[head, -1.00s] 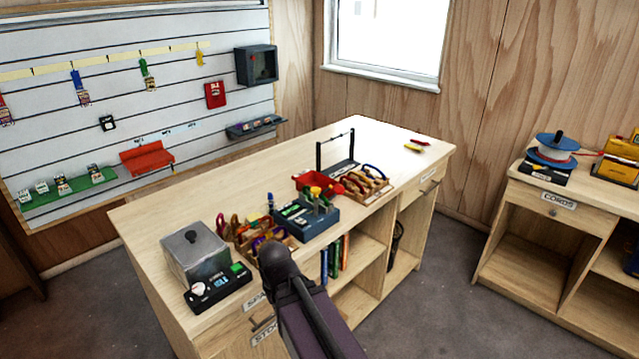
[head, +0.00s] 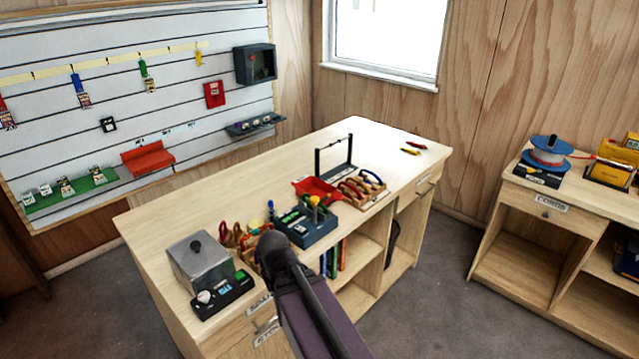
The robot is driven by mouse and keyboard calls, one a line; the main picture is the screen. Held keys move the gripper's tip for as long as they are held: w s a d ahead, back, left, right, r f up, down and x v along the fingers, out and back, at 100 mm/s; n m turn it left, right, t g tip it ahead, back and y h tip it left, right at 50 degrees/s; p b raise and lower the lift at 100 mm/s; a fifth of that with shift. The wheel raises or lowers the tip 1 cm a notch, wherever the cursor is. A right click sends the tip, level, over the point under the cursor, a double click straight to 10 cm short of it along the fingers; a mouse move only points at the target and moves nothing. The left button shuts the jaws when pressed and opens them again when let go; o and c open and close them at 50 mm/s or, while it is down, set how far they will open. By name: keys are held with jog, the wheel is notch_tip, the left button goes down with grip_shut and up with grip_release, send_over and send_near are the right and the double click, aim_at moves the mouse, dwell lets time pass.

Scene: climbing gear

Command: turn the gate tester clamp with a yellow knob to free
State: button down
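The gate tester appears to be the dark blue-grey box (head: 305,226) near the middle of the front half of the wooden bench in the head view. A yellow knob (head: 314,201) stands on its upper right part. A blue-topped post (head: 270,207) rises at its left. The clamp's setting is too small to read. My dark arm (head: 290,270) comes up from the bottom and ends in the picture just left of and below the tester. My gripper's fingers cannot be made out, and the arm covers part of the bench front and the tool rack.
A grey metal box (head: 200,262) and a black control box (head: 222,296) stand at the bench's near left. Behind the tester are a red tray (head: 318,190), a rack of carabiners (head: 360,188) and a black frame (head: 334,152). The bench's far right is mostly clear.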

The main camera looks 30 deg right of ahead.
notch_tip(320, 180, up, 14)
jog(key=w+p, duration=0.3)
jog(key=p, duration=1)
notch_tip(320, 180, up, 7)
jog(key=n+t+y+p, duration=0.2)
jog(key=n+t+p, duration=0.1)
jog(key=n+p, duration=0.2)
send_over(308, 195)
jog(key=s+d, duration=0.2)
jog(key=s, duration=0.2)
jog(key=shift+d+f, duration=0.1)
jog(key=shift+f, duration=0.05)
jog(key=shift+f, duration=0.15)
jog(key=b+x, duration=1)
jog(key=shift+w+d, duration=0.1)
jog(key=shift+w, duration=0.15)
jog(key=shift+s+d+f, duration=0.1)
jog(key=shift+s+d, duration=0.15)
jog(key=shift+s, duration=0.35)
jog(key=shift+s+d+f, duration=0.1)
jog(key=shift+s+d, duration=0.2)
jog(key=shift+s, duration=0.35)
jog(key=shift+s+d, duration=0.25)
jog(key=shift+s, duration=0.35)
